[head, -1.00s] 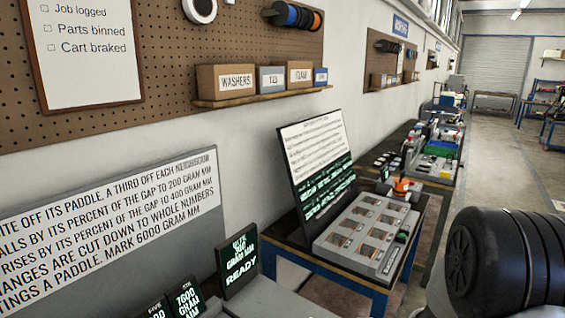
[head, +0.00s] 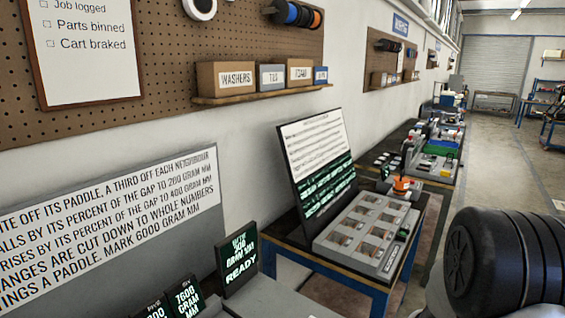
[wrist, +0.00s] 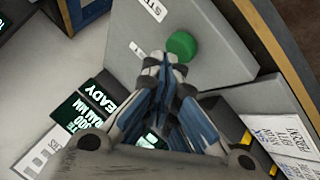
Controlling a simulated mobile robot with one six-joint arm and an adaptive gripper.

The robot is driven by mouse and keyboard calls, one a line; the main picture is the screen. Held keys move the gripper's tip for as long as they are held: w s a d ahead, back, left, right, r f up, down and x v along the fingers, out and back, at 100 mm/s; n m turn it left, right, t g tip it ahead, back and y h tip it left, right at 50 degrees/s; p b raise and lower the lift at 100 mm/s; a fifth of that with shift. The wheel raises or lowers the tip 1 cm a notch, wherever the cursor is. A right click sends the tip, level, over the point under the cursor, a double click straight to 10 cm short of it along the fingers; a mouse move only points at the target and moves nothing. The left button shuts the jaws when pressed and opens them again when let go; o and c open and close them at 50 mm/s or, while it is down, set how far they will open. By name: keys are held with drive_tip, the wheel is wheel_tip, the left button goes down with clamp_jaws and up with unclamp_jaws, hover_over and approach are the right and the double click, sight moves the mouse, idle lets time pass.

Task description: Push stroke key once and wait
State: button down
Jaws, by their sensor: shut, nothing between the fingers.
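In the wrist view my gripper (wrist: 166,62) is shut and empty, its fingertips just beside a round green button (wrist: 181,45) on a grey panel (wrist: 200,85). I cannot tell whether the tips touch the button. A dark display with READY in pale letters (wrist: 97,92) is at the left of the wrist view; in the head view the READY display (head: 240,262) stands at the lower middle. The gripper is out of the head view.
A large sign with rules (head: 105,235) stands at the left. Smaller displays (head: 186,298) sit in front of it, one reading 7600 gram mm. A neighbouring bench (head: 345,280) carries a slanted board and a tray of compartments (head: 370,235). The aisle at the right is clear.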

drive_tip(key=shift+f+b, duration=0.3)
drive_tip(key=shift+f, duration=0.15)
drive_tip(key=shift+r, duration=0.2)
drive_tip(key=shift+r+p, duration=0.8)
drive_tip(key=shift+p, duration=0.2)
wheel_tip(320, 180, up, 6)
drive_tip(key=p, duration=0.6)
